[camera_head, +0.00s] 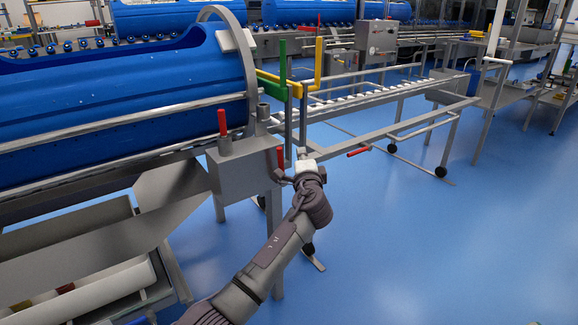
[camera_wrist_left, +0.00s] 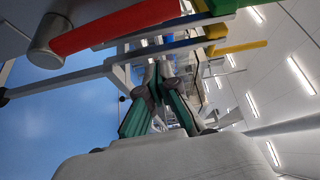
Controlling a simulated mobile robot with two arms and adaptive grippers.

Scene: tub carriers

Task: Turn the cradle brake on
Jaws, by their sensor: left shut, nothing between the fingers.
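Several red handles show in the head view, and I cannot tell which one is the brake. One red handle (camera_head: 222,122) stands upright on top of the grey metal box (camera_head: 243,172) at the end of the blue tub cradle (camera_head: 120,95). A second red handle (camera_head: 280,158) is on the right side of that box. My left gripper (camera_head: 285,178) is just below and beside this second handle, shut and empty. In the left wrist view, a red handle (camera_wrist_left: 115,25) on a round metal hub lies off to the upper left of my shut fingers (camera_wrist_left: 155,75). Any contact is unclear.
A green upright (camera_head: 282,70) and a yellow upright (camera_head: 318,62) stand behind the box. A metal rail frame (camera_head: 400,125) extends right, with another red handle (camera_head: 357,152) on its near side. The blue floor (camera_head: 430,250) to the right is clear.

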